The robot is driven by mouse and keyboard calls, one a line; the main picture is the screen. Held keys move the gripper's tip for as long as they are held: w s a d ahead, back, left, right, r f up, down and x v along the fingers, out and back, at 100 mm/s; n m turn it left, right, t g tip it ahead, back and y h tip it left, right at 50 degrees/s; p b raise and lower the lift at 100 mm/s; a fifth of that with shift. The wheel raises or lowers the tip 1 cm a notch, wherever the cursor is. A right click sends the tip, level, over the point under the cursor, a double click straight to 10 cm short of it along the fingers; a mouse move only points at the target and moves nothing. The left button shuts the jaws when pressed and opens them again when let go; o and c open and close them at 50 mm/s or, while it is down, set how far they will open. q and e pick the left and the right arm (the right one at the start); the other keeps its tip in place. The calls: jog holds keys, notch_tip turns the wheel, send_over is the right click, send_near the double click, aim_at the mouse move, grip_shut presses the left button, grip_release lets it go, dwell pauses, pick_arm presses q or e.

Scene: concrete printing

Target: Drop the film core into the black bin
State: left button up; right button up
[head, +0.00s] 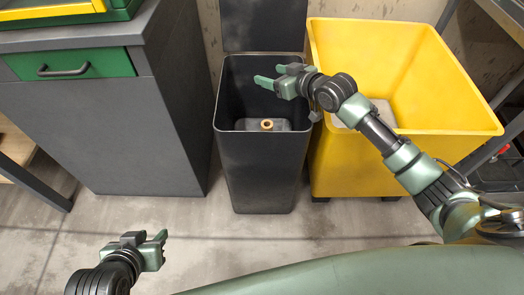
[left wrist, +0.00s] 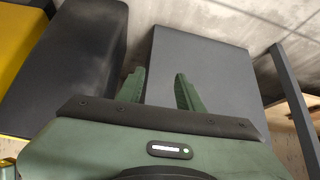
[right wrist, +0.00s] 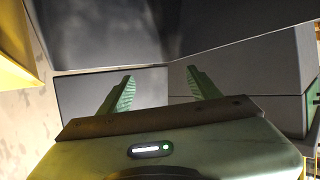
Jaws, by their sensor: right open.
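The black bin (head: 262,170) stands on the floor in the middle of the head view, with its lid (head: 263,25) raised at the back. A small orange-brown ring, the film core (head: 267,124), is inside the bin, by a grey surface low in it. My right gripper (head: 271,76) is open and empty above the bin's mouth, apart from the core. In the right wrist view its fingers (right wrist: 158,76) are spread with nothing between them. My left gripper (head: 160,247) is low at the left, away from the bin. Its fingers (left wrist: 159,76) are apart and empty in the left wrist view.
A large yellow bin (head: 400,170) stands close at the right of the black bin, under my right arm. A grey cabinet (head: 130,130) with a green drawer (head: 75,64) stands at the left. The floor (head: 215,235) in front is clear.

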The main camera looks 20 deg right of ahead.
pick_arm(q)
jog(key=s, duration=0.1)
jog(key=s+a+f+g, duration=0.1)
jog(key=s, duration=0.1)
jog(key=s+g, duration=0.1)
jog(key=shift+s+a+f+y+p, duration=0.2)
jog(key=shift+f+y+p, duration=0.1)
pick_arm(e)
jog(key=v, duration=0.3)
